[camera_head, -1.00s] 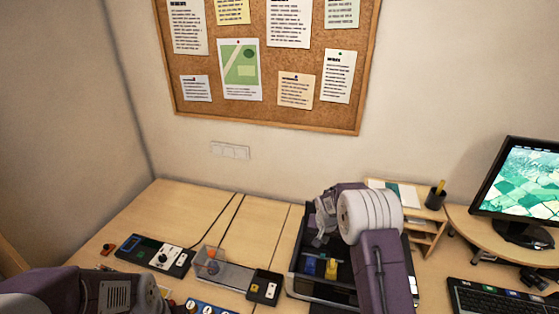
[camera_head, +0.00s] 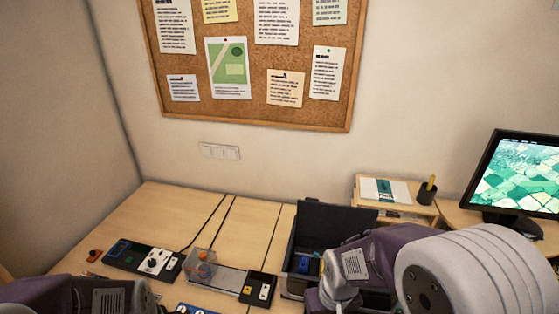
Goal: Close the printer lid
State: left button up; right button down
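The printer (camera_head: 335,222) is a dark grey box on the desk at the lower middle right. Its lid stands raised at the back, and the inside shows a blue cartridge. My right arm crosses in front of the printer and hides its right and front parts. The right wrist is at the printer's front, but the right gripper's fingers do not show. My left arm is at the lower left corner, away from the printer, and its gripper is out of view.
A clear bin (camera_head: 199,265) and a black switch box (camera_head: 259,288) stand left of the printer. A control panel (camera_head: 145,260) lies farther left. A wooden shelf (camera_head: 366,200) with a pen cup (camera_head: 427,194) and a monitor (camera_head: 520,175) are at right.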

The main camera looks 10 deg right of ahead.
aim_at(335, 222)
jog(key=z, duration=1.2)
